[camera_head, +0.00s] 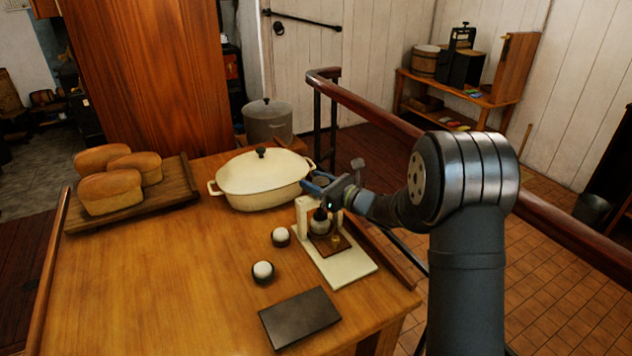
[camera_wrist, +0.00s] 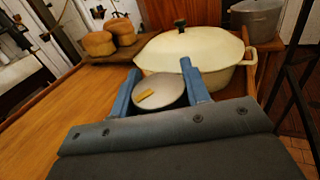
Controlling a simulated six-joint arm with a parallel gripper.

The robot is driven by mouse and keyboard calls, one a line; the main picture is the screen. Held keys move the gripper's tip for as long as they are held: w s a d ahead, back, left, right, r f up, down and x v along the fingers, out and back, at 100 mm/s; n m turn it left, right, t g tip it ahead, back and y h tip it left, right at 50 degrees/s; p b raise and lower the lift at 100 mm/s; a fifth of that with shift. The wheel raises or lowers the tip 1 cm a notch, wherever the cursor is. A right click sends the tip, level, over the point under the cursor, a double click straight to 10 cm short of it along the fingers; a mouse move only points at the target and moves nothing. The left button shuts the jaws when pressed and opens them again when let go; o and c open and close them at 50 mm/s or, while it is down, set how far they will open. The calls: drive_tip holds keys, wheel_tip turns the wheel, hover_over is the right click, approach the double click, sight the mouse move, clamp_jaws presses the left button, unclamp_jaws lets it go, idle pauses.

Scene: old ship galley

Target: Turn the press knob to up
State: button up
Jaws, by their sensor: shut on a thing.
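The press stands on a cream base plate (camera_head: 350,270) near the table's right edge, with a cream post (camera_head: 302,215) and a dark and brass part low in its middle. In the wrist view its knob (camera_wrist: 168,91) is a pale round disc with a yellow mark (camera_wrist: 146,94) left of its centre. My gripper (camera_head: 318,185) is over the top of the press. In the wrist view my gripper (camera_wrist: 160,70) has its blue fingers on either side of the knob, shut on it. The knob is hidden in the head view.
A cream lidded pot (camera_head: 258,182) stands close behind the press. Two small white-topped round things (camera_head: 263,271) and a dark flat slab (camera_head: 299,318) lie to the left and front. Bread loaves (camera_head: 112,190) sit on a board at the left. A wooden rail (camera_head: 400,125) runs behind my arm.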

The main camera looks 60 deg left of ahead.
drive_tip(key=shift+s+n+g+h, duration=0.15)
drive_tip(key=shift+n+g+h, duration=0.55)
drive_tip(key=shift+n+g, duration=0.4)
drive_tip(key=o, duration=1)
drive_tip(key=shift+d, duration=0.1)
drive_tip(key=v, duration=1.7)
drive_tip(key=shift+w, duration=0.2)
drive_tip(key=shift+d+f, duration=0.1)
